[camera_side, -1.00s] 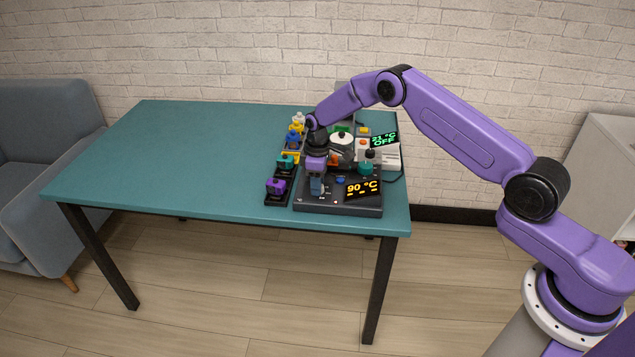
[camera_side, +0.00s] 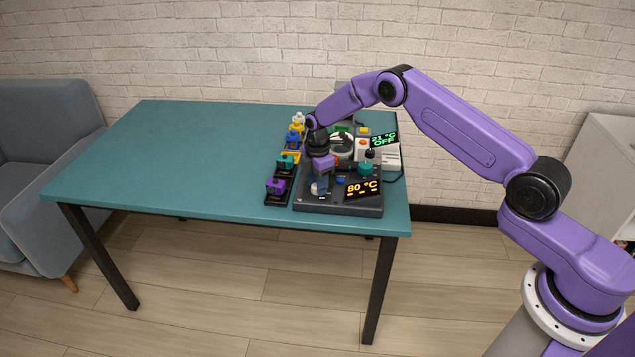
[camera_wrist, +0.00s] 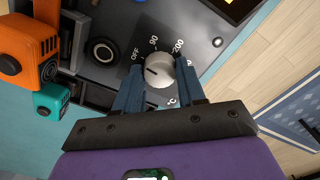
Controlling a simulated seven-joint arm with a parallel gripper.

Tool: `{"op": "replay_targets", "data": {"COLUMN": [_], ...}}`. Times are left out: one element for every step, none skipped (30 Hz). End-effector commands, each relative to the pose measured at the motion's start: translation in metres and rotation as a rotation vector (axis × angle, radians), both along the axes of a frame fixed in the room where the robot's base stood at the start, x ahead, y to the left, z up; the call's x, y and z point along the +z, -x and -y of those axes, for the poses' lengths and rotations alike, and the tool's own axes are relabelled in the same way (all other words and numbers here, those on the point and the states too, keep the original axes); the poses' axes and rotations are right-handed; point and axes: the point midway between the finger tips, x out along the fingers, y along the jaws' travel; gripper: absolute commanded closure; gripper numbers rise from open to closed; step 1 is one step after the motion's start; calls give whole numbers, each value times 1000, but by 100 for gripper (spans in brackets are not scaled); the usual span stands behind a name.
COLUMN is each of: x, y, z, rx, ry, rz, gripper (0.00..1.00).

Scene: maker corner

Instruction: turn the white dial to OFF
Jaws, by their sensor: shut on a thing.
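The white dial (camera_wrist: 160,70) sits on a dark control panel (camera_side: 340,209) marked OFF, 90 and 200. Its dark pointer line is on the left part of its face, near the OFF side. In the side view the dial (camera_side: 314,189) is partly hidden by my fingers. My gripper (camera_side: 320,187) points down at the panel, its blue fingers on either side of the dial and shut on it. The fingers also show in the wrist view (camera_wrist: 160,76). The panel's display (camera_side: 362,188) reads 80 °C in yellow.
Left of the panel stand a purple block (camera_side: 276,186), a teal one (camera_side: 287,162) and others in a row. The left of the teal table (camera_side: 170,160) is clear.

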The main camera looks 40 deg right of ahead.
Motion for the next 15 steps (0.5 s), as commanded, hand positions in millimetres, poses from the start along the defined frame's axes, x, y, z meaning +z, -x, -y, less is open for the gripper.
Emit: {"op": "replay_targets", "data": {"x": [0,0,0,0,0,0,0,0,0,0,0,0,0,0,0], "y": [0,0,0,0,0,0,0,0,0,0,0,0,0,0,0], "z": [0,0,0,0,0,0,0,0,0,0,0,0,0,0,0], "rx": [22,35,52,62,71,83,90,96,103,108,111,115,117,118,119], "ry": [0,0,0,0,0,0,0,0,0,0,0,0,0,0,0], "rz": [0,0,0,0,0,0,0,0,0,0,0,0,0,0,0], "gripper": [91,91,91,91,91,91,91,91,91,91,91,91,91,91,91]}}
